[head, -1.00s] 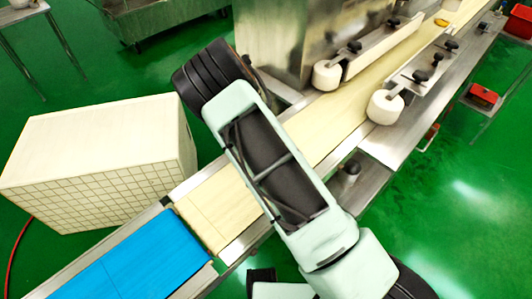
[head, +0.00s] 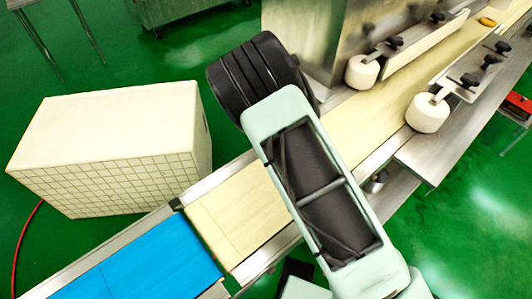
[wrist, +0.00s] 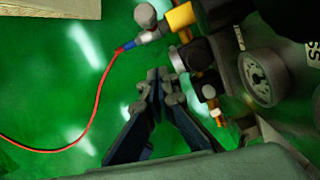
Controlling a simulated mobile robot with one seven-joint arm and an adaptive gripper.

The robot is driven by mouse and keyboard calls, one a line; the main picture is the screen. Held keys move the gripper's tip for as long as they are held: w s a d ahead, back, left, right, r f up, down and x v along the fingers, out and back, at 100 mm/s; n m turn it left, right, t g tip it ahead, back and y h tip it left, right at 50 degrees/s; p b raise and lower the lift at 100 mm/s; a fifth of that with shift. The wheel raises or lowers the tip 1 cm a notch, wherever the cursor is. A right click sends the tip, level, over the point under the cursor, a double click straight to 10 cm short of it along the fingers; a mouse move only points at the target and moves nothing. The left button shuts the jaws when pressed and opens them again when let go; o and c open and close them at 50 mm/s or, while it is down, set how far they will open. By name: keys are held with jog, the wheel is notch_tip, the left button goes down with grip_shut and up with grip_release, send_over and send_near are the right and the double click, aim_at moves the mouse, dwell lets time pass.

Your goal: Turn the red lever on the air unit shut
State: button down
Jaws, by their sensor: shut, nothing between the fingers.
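In the wrist view my gripper (wrist: 158,76) is shut and empty, its dark fingertips together. Just right of the tips is the air unit, with a round white pressure gauge (wrist: 262,78), a yellow block (wrist: 181,17) and dark and silver fittings (wrist: 196,55). I cannot tell if the fingertips touch the unit. The head view shows my arm but neither the gripper nor the air unit.
A red hose (wrist: 88,120) runs from a blue fitting (wrist: 124,48) left of the unit, over the green floor. The head view shows a white box (head: 110,150), a conveyor with a blue belt section (head: 150,265), and white rollers (head: 427,113) farther along.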

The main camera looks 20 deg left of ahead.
jog(key=shift+w+a+f+b, duration=0.5)
jog(key=shift+a+f, duration=0.1)
jog(key=shift+f, duration=0.3)
jog(key=shift+w+a+f+b, duration=0.45)
jog(key=shift+w+a+f, duration=0.1)
jog(key=shift+f, duration=0.35)
jog(key=shift+w+a+f+b, duration=0.45)
jog(key=shift+a+f, duration=0.15)
jog(key=shift+f, duration=0.3)
